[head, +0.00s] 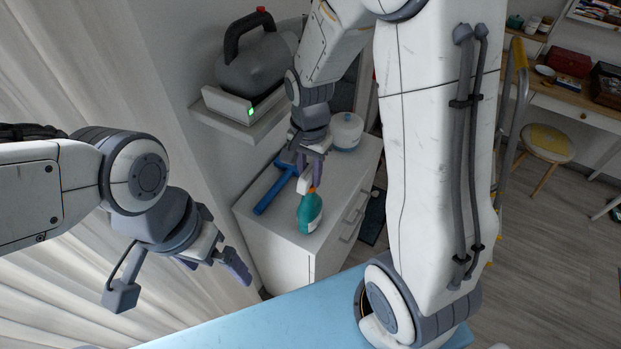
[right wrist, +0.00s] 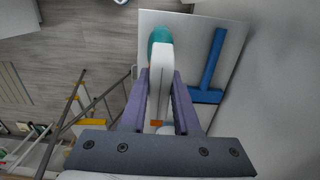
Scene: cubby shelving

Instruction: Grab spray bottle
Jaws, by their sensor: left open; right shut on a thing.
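The spray bottle (head: 310,212) has a teal body with a pale label and a white top, and stands on the white cabinet. In the head view my right gripper (head: 311,172) reaches down over the bottle's white top. In the right wrist view the bottle (right wrist: 160,62) lies between the two purple fingers of my right gripper (right wrist: 160,100), which are shut on its white head. My left gripper (head: 213,265) is open and empty at the lower left, away from the cabinet.
A blue T-shaped tool (head: 272,188) lies on the white cabinet (head: 268,228), left of the bottle. A white round container (head: 346,131) stands behind. A grey kettle-like jug (head: 254,65) sits on a wall shelf above. A light-blue surface (head: 270,322) is in front.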

